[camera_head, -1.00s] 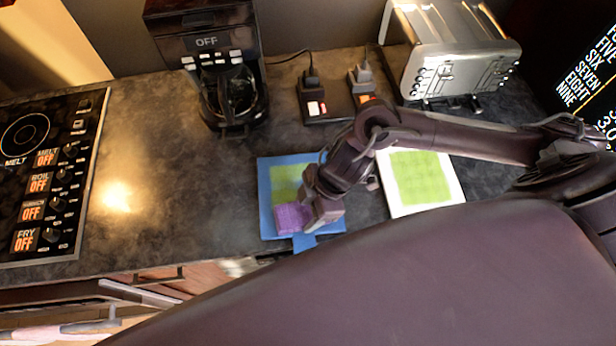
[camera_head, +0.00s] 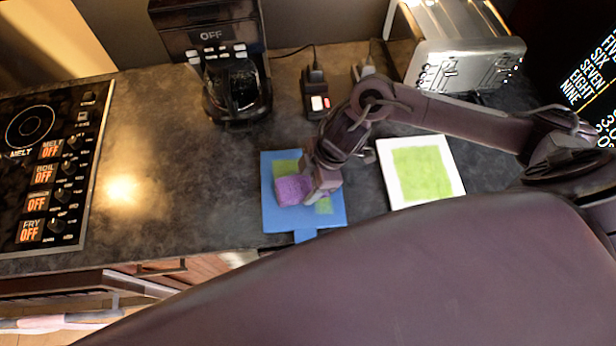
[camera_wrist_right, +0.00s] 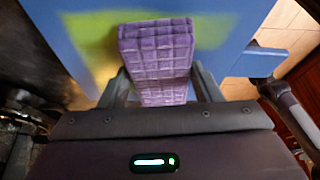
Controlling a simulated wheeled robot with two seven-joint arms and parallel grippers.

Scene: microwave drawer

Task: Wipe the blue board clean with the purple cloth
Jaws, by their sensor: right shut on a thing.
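The blue board (camera_head: 277,218) lies flat on the dark counter, its handle tab towards the front. Green smear (camera_head: 285,167) shows on it above the cloth, with a small patch (camera_head: 323,206) to the right of it; the lower part looks bare blue. My right gripper (camera_head: 308,188) is shut on the purple cloth (camera_head: 292,190), a thick block over the board's middle. In the right wrist view the cloth (camera_wrist_right: 158,50) is between the two fingers, with the board (camera_wrist_right: 235,20) behind it and green around its left side. Contact with the board cannot be told. My left gripper is out of view.
A white board (camera_head: 455,182) with a green patch lies right of the blue one. A coffee maker (camera_head: 215,50), a power strip (camera_head: 318,103) and a toaster (camera_head: 460,55) stand behind. A cooktop (camera_head: 40,165) is at left; the counter between is clear.

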